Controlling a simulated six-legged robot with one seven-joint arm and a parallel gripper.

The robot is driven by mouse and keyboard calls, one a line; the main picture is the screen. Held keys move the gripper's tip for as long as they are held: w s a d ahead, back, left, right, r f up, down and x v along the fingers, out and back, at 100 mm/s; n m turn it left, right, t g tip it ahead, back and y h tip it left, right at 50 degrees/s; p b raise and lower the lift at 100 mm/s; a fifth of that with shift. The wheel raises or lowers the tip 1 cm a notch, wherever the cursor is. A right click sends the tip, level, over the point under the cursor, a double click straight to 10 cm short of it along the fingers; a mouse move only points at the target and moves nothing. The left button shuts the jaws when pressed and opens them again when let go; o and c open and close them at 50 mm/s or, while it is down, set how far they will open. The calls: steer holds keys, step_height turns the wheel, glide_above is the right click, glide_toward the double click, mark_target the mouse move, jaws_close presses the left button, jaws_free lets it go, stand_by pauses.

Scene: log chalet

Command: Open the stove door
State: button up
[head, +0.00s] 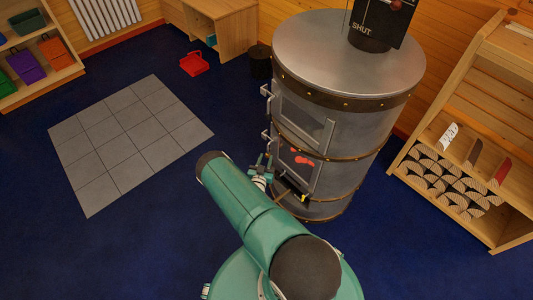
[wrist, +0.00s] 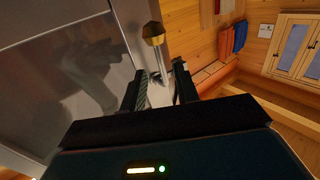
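The stove (head: 345,100) is a tall grey metal cylinder with brass-coloured bands, right of centre in the head view. Its front has an upper door with a dark window (head: 304,118) and a lower door (head: 298,160) with red-orange glow behind it. Bracket-like handles (head: 267,91) stick out on the left side. My gripper (head: 262,172) is low, by the left edge of the lower door. In the wrist view my gripper (wrist: 163,72) is open; a metal rod with a brass knob (wrist: 153,35) shows between its fingers, contact unclear.
A wooden shelf (head: 480,125) stands right of the stove. A black bin (head: 260,62) and red basket (head: 194,64) are behind left. Grey floor tiles (head: 128,140) lie left; the blue floor there is clear. A flue damper plate marked SHUT (head: 372,22) is on top.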

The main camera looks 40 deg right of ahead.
mark_target(268, 151)
steer(key=shift+x, duration=2.05)
steer(key=shift+a, duration=0.1)
jaws_close()
